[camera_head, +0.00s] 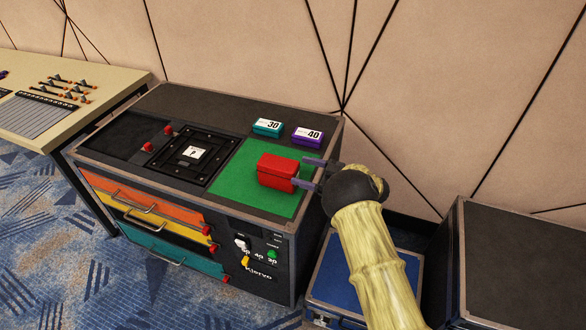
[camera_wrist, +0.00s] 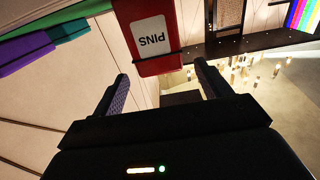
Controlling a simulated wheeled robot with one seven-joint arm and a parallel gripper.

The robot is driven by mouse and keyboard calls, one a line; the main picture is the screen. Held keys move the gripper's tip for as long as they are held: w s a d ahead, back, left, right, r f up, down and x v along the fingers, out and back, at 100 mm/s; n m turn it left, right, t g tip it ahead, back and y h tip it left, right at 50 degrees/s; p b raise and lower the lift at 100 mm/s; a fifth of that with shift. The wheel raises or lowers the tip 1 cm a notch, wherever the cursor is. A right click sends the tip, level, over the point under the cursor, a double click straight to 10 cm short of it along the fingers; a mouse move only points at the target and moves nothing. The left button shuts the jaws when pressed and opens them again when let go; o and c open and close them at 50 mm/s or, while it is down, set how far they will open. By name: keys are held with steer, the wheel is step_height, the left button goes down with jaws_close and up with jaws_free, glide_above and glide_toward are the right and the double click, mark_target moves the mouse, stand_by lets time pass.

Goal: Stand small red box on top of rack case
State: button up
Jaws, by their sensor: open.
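The small red box (camera_head: 277,171) is over the green mat (camera_head: 235,180) on top of the rack case (camera_head: 215,108) and appears to rest on it, its long side across the picture. In the wrist view the red box (camera_wrist: 153,35) shows a white label reading PINS, upside down. My gripper (camera_head: 303,171) is open, coming from the right, its fingertips close to the box's right end. In the wrist view my gripper (camera_wrist: 161,70) has the box just beyond and between its fingertips. I cannot tell whether a finger touches it.
A teal box (camera_head: 267,127) marked 30 and a purple box (camera_head: 308,136) marked 40 sit behind the red box. A black framed panel (camera_head: 190,155) and red knobs lie to the left. A blue case (camera_head: 350,270) and a black case (camera_head: 525,265) stand right.

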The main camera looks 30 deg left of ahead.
steer(key=d, duration=0.5)
steer(key=shift+w+d, duration=0.3)
steer(key=shift+d, duration=0.1)
